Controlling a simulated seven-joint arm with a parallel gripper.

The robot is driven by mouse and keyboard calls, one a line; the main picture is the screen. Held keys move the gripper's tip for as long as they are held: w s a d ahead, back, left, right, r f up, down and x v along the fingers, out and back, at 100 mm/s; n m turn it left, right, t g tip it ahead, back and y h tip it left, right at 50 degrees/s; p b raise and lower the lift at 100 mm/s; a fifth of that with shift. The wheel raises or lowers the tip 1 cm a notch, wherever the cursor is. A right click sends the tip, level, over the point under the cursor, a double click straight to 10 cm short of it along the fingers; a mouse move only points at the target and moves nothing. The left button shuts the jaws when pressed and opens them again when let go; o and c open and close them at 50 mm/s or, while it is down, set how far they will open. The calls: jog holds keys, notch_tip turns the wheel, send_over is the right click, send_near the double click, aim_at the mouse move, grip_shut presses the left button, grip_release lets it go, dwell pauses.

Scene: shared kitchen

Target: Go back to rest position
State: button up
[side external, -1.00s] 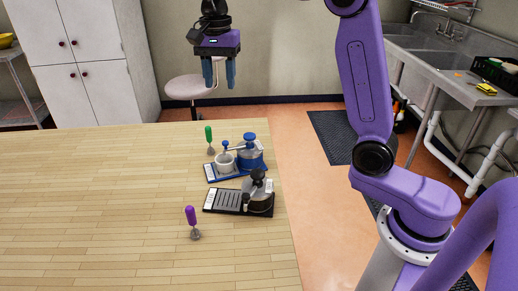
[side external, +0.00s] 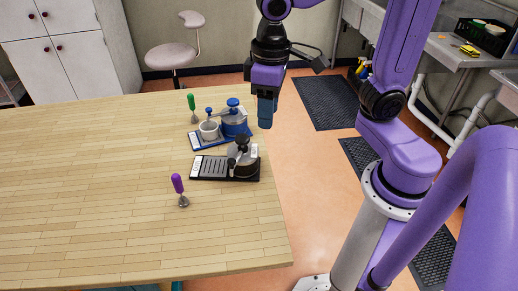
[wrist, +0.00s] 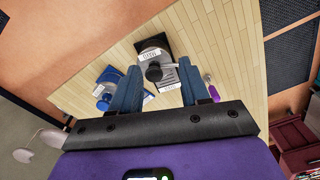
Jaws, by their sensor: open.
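My gripper (side external: 265,110) hangs pointing down just past the right edge of the wooden table (side external: 120,235) in the side view. In the wrist view its two blue fingers (wrist: 158,90) are spread apart with nothing held between them. Beyond them, the wrist view shows a black tray with a dark-knobbed item (wrist: 155,58) and a blue tray with a blue-lidded item (wrist: 108,85), both on the table. My gripper is above and apart from them.
The table's left and front are clear. A stool (side external: 174,54) and a sink counter (side external: 450,48) stand behind.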

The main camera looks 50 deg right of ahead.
jog(key=s+d+f+n, duration=0.2)
jog(key=s+n, duration=0.2)
jog(key=s, duration=0.2)
jog(key=s+d+f+n, duration=0.2)
jog(key=s+n, duration=0.1)
jog(key=s, duration=0.3)
jog(key=shift+d+f+n, duration=0.4)
jog(key=shift+w, duration=0.1)
dwell(1.5)
